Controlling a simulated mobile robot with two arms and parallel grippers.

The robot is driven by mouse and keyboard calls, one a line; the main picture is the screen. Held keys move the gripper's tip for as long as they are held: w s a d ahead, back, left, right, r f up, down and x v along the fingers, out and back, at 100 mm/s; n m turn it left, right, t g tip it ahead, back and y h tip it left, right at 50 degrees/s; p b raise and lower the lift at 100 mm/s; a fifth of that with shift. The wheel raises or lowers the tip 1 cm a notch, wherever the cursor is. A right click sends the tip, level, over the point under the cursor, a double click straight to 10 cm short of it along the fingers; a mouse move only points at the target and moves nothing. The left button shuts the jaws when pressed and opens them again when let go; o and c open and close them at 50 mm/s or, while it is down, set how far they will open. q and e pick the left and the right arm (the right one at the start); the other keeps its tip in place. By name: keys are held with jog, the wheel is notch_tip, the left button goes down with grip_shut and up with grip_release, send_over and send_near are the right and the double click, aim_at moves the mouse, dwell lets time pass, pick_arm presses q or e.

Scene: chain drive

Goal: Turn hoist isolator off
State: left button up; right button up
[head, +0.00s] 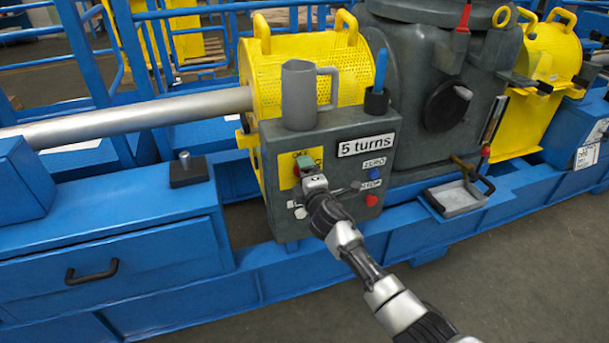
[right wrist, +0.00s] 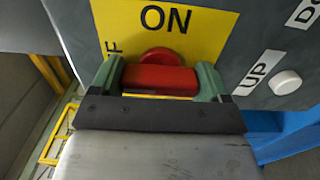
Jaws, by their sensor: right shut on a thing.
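The hoist isolator is a red rotary switch (right wrist: 164,53) on a yellow plate (right wrist: 210,30) marked ON, with an OFF label partly hidden at its left in the right wrist view. My right gripper (right wrist: 160,82) has its green fingers on both ends of the red handle bar, shut on it. In the head view my right gripper (head: 308,166) reaches the yellow plate (head: 286,178) at the left of the grey control box (head: 335,215), covering most of the switch. The OFF label shows above it. My left gripper is not in view.
A grey jug (head: 298,95) and a dark cup (head: 376,102) with a blue tool stand on the box. A "5 turns" label (head: 366,145), blue and red buttons (head: 371,200) and a white button (right wrist: 285,82) are close by. A tray (head: 458,197) sits to the right.

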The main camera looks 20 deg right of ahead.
jog(key=shift+f, duration=0.1)
dwell(0.3)
jog(key=o, duration=0.9)
jog(key=shift+s, duration=0.2)
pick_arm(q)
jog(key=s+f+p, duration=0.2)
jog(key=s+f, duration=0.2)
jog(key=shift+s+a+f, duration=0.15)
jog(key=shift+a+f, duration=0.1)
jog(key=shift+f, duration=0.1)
pick_arm(e)
jog(key=s, duration=1)
jog(key=shift+s+d, duration=0.15)
jog(key=shift+s, duration=0.1)
